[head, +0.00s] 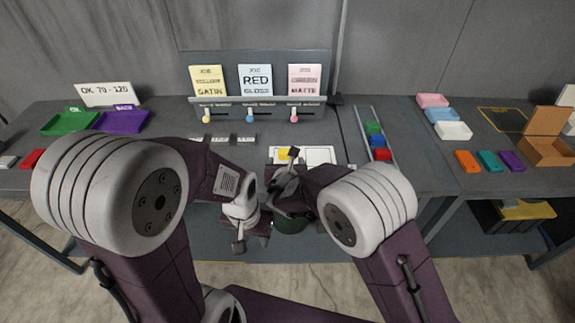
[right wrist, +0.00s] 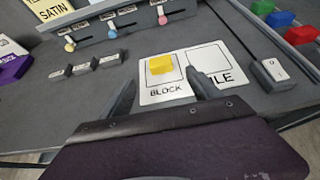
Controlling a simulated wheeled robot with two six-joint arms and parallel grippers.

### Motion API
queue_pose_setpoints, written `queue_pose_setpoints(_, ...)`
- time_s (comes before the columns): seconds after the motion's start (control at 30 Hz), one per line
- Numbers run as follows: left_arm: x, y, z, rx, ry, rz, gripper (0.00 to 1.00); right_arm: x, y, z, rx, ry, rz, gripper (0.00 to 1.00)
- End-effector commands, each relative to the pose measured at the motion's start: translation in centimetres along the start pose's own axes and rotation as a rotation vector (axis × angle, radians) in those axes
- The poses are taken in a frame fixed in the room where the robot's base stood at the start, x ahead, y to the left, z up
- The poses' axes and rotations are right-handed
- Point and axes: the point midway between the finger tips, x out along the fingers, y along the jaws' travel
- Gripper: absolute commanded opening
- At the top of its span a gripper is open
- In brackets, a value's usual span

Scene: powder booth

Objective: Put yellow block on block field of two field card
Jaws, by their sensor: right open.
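The yellow block (right wrist: 161,65) lies inside the left field, labelled BLOCK, of the white two field card (right wrist: 175,92). The card's right field is empty and its label is partly hidden by a finger, with "LE" readable. In the head view the yellow block (head: 283,154) shows small beside my gripper, on the card (head: 320,157). My right gripper (right wrist: 163,95) is open and empty, with its fingers in front of the block and apart from it. My left gripper (head: 249,240) hangs low in front of the table edge; its jaws are too small and dark to judge.
A rack with three cards (head: 255,82) stands behind. A rail with green, blue and red blocks (head: 377,140) is right of the card. Green (head: 70,122) and purple (head: 123,121) trays are at left. A small grey box (right wrist: 270,75) sits by the card.

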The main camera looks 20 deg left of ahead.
Motion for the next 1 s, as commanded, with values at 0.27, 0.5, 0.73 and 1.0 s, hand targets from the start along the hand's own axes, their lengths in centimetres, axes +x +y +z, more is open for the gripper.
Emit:
queue_pose_setpoints(0.27, -0.3, 0.0, -0.1, 0.0, 0.0, 0.0, 0.36, -0.2, 0.1, 0.4, 0.001, 0.0, -0.002, 0.72)
queue_pose_setpoints(0.5, -0.3, 0.0, -0.1, 0.0, 0.0, 0.0, 0.36, -0.2, -0.3, 0.4, 0.012, 0.003, -0.009, 0.72)
queue_pose_setpoints(0.73, -0.3, 0.0, -0.1, 0.0, 0.0, 0.0, 0.36, -4.3, -17.4, -3.3, 0.728, 0.151, -0.443, 0.72)
queue_pose_setpoints(1.0, -0.3, 0.0, -0.1, 0.0, 0.0, 0.0, 0.36, -20.6, -28.6, -15.4, 2.234, 0.043, -1.236, 0.72)
